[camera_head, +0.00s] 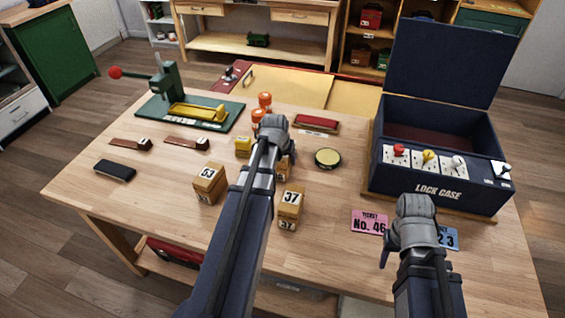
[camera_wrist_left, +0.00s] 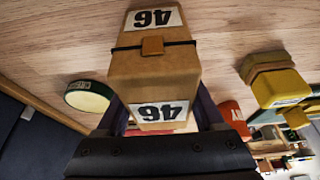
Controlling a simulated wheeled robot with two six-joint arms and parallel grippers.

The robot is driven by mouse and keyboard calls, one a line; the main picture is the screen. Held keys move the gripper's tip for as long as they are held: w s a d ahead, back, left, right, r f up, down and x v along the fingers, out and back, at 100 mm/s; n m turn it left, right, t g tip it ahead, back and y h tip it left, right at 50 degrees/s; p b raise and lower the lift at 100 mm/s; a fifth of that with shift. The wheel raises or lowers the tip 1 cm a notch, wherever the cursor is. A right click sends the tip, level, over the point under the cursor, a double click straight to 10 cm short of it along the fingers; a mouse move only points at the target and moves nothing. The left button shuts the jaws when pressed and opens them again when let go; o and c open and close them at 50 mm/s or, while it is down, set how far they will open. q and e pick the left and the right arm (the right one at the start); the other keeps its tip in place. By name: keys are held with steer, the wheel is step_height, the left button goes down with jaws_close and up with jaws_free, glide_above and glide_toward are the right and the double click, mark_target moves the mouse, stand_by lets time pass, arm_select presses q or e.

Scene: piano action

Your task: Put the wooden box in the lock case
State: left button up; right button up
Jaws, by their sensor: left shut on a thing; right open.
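A wooden box labelled 46 (camera_wrist_left: 150,68) is between the fingers of my left gripper (camera_wrist_left: 160,112), which is shut on it. In the head view a small part of this box (camera_head: 284,167) shows behind my left arm, near the middle of the table. I cannot tell whether it touches the table. The dark blue lock case (camera_head: 432,190) stands at the right of the table with its lid up and a dark red interior. Red, yellow and white switches are on its front. My right gripper (camera_head: 387,254) is open and empty near the table's front, below the case.
Wooden boxes 53 (camera_head: 208,184) and 37 (camera_head: 290,207) stand near my left arm. A pink ticket No. 46 (camera_head: 369,222) and a partly hidden blue ticket (camera_head: 449,240) lie before the case. A round tin (camera_head: 328,158) and a green press (camera_head: 172,95) are also on the table (camera_head: 150,225).

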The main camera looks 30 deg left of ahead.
arm_select(q)
jaws_close()
step_height(320, 180, up, 11)
steer(key=p, duration=1)
steer(key=shift+f+p, duration=0.2)
steer(key=shift+p, duration=0.1)
arm_select(e)
step_height(320, 180, up, 10)
steer(key=shift+r, duration=0.25)
